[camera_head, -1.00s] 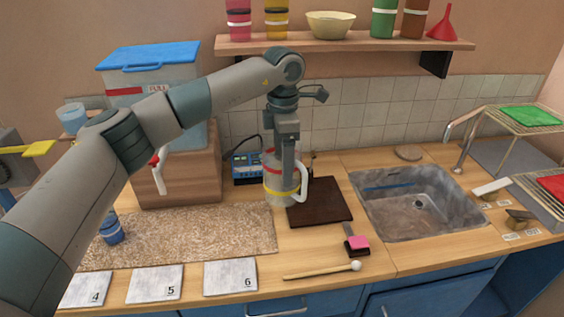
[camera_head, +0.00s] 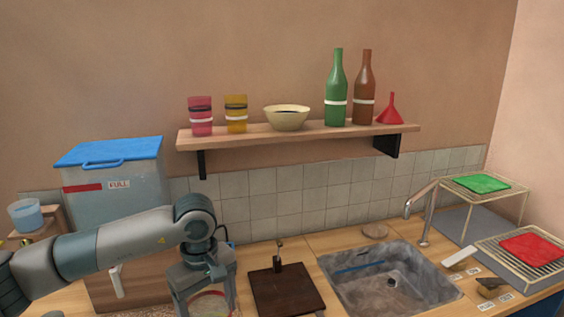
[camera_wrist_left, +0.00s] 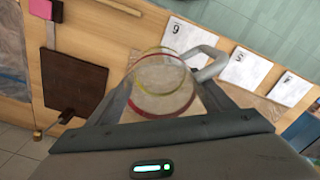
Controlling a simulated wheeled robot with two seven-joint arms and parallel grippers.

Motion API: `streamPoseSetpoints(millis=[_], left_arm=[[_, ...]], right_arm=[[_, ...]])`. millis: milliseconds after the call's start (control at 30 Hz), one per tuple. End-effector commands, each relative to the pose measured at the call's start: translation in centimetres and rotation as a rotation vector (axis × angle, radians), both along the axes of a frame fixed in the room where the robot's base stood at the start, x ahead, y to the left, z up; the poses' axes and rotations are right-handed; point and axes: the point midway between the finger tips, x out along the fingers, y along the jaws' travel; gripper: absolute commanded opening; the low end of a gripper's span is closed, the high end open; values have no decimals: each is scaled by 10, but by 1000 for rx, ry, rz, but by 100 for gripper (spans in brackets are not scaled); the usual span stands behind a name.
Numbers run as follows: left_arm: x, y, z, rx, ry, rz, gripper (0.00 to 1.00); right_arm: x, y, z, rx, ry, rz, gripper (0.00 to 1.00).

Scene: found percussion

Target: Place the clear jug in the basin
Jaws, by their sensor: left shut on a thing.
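The clear jug (camera_wrist_left: 160,76) shows in the left wrist view between the fingers of my left gripper (camera_wrist_left: 165,90). It has a yellow band, a red band and a pale handle on its right. My left gripper is shut on it. In the head view the gripper (camera_head: 208,290) is at the bottom edge, left of the brown board, and only part of the jug (camera_head: 210,303) shows. The grey basin (camera_head: 390,280) is sunk in the counter to the right, beyond the board. A blue strip lies inside it. My right gripper is not in view.
A dark brown board (camera_head: 286,290) lies between the jug and the basin. A tap (camera_head: 428,215) stands behind the basin. Wire racks with a green cloth (camera_head: 482,183) and a red cloth (camera_head: 532,248) are at right. A shelf (camera_head: 300,133) with bottles hangs above.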

Motion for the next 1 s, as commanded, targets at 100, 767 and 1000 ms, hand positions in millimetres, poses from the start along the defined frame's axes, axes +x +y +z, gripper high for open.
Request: streamPoseSetpoints(millis=[100,767,1000], left_arm=[[-36,17,-10,3,3,-230,49],[-121,50,-27,2,12,-784,49],[-121,50,-27,2,12,-782,49]], right_arm=[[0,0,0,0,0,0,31],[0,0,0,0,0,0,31],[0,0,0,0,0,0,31]])
